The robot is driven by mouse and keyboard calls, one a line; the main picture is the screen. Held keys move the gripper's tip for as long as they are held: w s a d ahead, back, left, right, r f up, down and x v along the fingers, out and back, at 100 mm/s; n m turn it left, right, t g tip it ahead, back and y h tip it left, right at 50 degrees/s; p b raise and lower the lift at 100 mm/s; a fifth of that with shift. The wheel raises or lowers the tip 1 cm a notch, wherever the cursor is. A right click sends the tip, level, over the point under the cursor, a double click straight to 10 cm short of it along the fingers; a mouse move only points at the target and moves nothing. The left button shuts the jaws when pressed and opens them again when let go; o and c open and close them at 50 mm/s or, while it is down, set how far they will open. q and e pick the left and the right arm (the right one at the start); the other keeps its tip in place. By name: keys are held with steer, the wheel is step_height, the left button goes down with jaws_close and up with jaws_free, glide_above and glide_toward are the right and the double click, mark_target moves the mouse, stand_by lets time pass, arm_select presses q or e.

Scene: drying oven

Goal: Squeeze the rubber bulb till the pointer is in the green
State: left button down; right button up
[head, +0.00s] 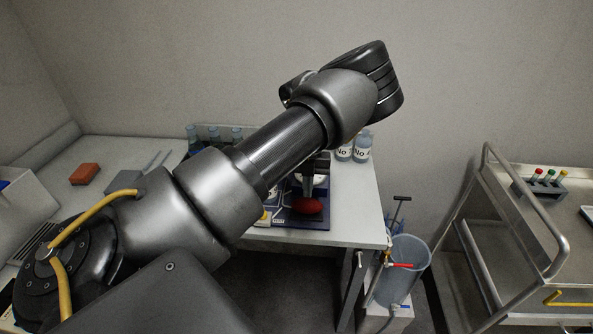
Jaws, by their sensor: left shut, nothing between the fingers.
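The red rubber bulb (308,207) lies on a dark blue base plate (292,222) on the table, near its front edge. My left arm reaches across the view from the lower left and bends down behind its own links. My left gripper (308,188) is small and dark, points down just above and behind the bulb, and is shut with nothing between its fingers. A pale round part (321,181), perhaps the gauge, shows beside the gripper. It is mostly covered, and no pointer or green zone can be read. My right gripper is not in view.
A red-brown block (84,174) lies on the left counter. A bluish bucket (402,268) and a metal trolley (520,230) with a tube rack (540,188) stand right.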

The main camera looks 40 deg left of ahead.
arm_select(q)
step_height(320, 180, up, 6)
steer(key=p, duration=0.3)
steer(key=shift+f+p, duration=0.15)
steer(key=shift+p, duration=0.2)
